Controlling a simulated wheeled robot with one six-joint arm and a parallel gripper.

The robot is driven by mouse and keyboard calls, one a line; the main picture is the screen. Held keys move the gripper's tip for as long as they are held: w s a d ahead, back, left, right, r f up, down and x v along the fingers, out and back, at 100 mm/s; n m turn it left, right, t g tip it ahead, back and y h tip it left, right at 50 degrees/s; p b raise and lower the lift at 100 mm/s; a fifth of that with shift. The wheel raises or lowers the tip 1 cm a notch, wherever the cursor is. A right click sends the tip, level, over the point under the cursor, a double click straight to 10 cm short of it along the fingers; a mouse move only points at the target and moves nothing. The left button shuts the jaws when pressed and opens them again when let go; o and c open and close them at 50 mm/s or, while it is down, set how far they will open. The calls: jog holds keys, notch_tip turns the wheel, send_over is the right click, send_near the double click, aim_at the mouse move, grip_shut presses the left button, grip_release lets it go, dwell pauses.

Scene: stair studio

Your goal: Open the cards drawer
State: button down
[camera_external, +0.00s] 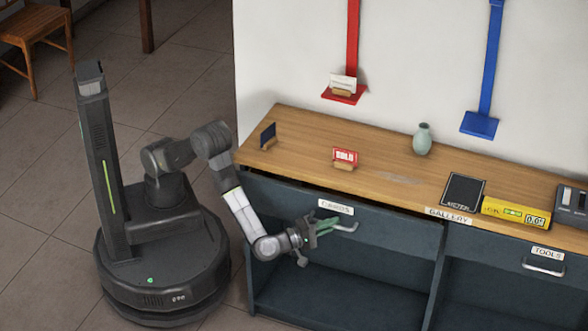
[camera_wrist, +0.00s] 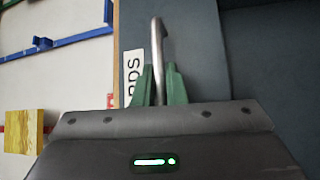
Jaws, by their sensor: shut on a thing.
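The cards drawer (camera_external: 285,195) is the left drawer front under the wooden counter, with a white label (camera_external: 336,207) on it. A dark gap shows between its upper edge and the counter, so it looks slightly pulled out. My gripper (camera_external: 333,224) reaches the handle from the left. In the wrist view its green fingers (camera_wrist: 160,72) stand on both sides of the handle bar (camera_wrist: 157,45), shut on it. The label (camera_wrist: 133,75) is partly hidden behind a finger.
The tools drawer (camera_external: 515,263) is at the right, with its own handle (camera_external: 543,267). Open shelf space (camera_external: 340,295) lies below the cards drawer. The counter (camera_external: 300,150) holds a red sign (camera_external: 345,157), a vase (camera_external: 422,139) and a yellow box (camera_external: 516,213). Floor is clear around my base.

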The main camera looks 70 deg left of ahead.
jog(key=c, duration=1.5)
grip_release()
jog(key=shift+s, duration=0.1)
jog(key=s+f+p, duration=0.2)
jog(key=s+p, duration=0.1)
jog(key=s, duration=1)
jog(key=shift+s, duration=0.3)
